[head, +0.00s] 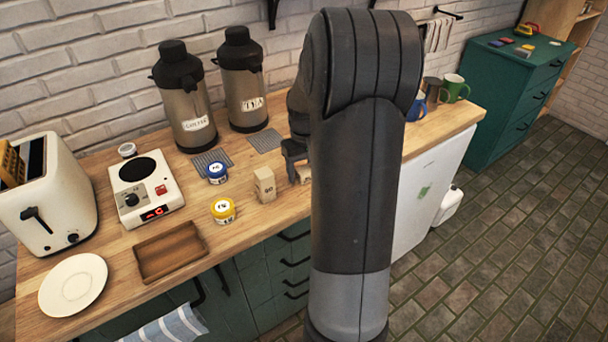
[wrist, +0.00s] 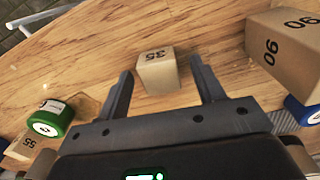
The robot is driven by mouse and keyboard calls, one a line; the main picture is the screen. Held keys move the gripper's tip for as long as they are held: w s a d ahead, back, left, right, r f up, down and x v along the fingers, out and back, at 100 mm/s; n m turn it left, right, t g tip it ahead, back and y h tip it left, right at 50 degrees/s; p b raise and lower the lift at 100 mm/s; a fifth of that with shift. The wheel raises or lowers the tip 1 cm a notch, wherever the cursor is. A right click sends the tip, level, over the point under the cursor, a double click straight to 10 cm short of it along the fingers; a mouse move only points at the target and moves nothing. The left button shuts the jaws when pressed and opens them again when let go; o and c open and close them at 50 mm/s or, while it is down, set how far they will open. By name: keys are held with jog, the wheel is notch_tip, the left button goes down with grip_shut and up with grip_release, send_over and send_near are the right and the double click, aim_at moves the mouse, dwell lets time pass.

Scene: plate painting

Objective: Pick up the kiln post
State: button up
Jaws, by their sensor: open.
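Several tan blocks with printed numbers, which look like kiln posts, stand on the wooden counter. A small block marked 35 (wrist: 158,74) shows in the wrist view between the two fingertips of my gripper (wrist: 161,80), with a gap on each side. A taller block marked 90 (wrist: 284,50) is at the right there; it also shows in the head view (head: 264,185). Another block (wrist: 28,143) is at the lower left of the wrist view, partly hidden. In the head view my gripper (head: 294,163) is low over the counter, partly hidden by my arm. It is open and empty.
A green jar (wrist: 50,118) and a blue jar (wrist: 302,110) flank my gripper in the wrist view. In the head view, a yellow-lidded jar (head: 223,210), wooden tray (head: 170,252), scale-like device (head: 146,189), plate (head: 73,285) and toaster (head: 45,195) stand left. Two flasks (head: 243,85) stand behind.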

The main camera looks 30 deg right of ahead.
jog(key=shift+f, duration=0.35)
jog(key=shift+c, duration=0.3)
jog(key=c, duration=1)
